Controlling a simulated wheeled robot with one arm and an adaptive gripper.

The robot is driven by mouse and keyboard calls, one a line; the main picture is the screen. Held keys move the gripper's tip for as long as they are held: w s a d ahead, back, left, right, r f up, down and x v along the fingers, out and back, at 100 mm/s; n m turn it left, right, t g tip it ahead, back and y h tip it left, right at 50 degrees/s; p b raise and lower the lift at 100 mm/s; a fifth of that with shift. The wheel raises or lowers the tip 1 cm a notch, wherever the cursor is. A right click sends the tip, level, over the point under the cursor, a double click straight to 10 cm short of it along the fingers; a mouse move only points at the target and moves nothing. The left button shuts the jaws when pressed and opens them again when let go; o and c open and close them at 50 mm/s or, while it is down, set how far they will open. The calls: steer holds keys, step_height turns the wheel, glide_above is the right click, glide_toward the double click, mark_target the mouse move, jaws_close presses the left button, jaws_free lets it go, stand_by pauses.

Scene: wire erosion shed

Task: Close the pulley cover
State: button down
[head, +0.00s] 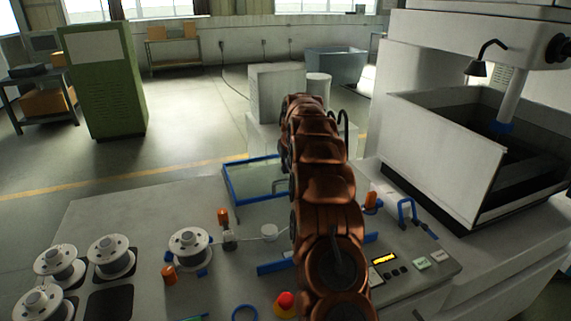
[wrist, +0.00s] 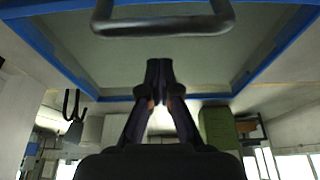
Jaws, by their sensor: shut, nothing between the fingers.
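The pulley cover is a clear pane in a blue frame (head: 232,187) with a grey bar handle (head: 279,186). In the head view it looks raised at the back of the machine top, partly hidden by my copper-coloured arm. In the wrist view the blue frame (wrist: 265,73) spans the picture and the handle (wrist: 165,27) crosses the top. My gripper (wrist: 158,66) is shut and empty in front of the pane, its tips pointing towards the handle. A gap shows between tips and handle; contact with the pane cannot be told. In the head view my arm hides the gripper.
Several white spools (head: 110,255) stand at the left. Orange knobs (head: 223,217), a blue bar (head: 273,267) and a red button (head: 286,302) are around my arm. A control panel (head: 405,268) and a large tank (head: 440,155) are at the right.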

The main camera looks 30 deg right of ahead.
steer(key=shift+s+a+f+p, duration=0.15)
steer(key=shift+s+p, duration=0.1)
steer(key=shift+s, duration=0.3)
steer(key=shift+s+a+f+p, duration=0.15)
steer(key=shift+s+p, duration=0.1)
steer(key=shift+s, duration=0.25)
steer(key=shift+s, duration=0.1)
